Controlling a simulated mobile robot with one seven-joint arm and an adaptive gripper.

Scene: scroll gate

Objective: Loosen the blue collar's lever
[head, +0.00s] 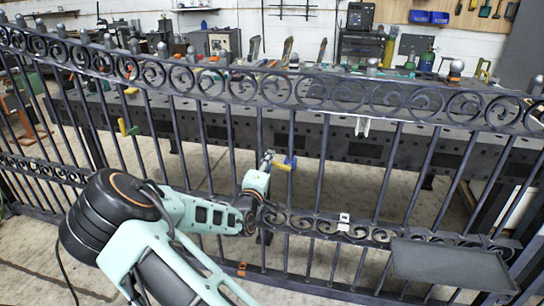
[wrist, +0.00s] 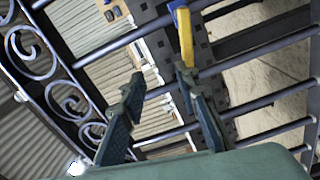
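The blue collar (head: 290,160) sits on an upright bar of the dark scroll gate (head: 330,90), in the middle of the head view. Its yellow lever (head: 281,166) sticks out to the left. In the wrist view the blue collar (wrist: 176,5) is at the top edge, partly cut off, and the yellow lever (wrist: 186,42) points down from it. My gripper (wrist: 160,78) is open and empty, its fingers spread. The right fingertip appears just below the lever's end; contact cannot be told. In the head view my gripper (head: 267,160) is just left of the lever.
A yellow-and-green fitting (head: 127,127) is on a bar further left. White clips (head: 362,126) (head: 343,221) and an orange clip (head: 241,268) sit on the gate. A grey tray (head: 450,266) is at lower right. A long workbench (head: 350,140) with tools stands behind the bars.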

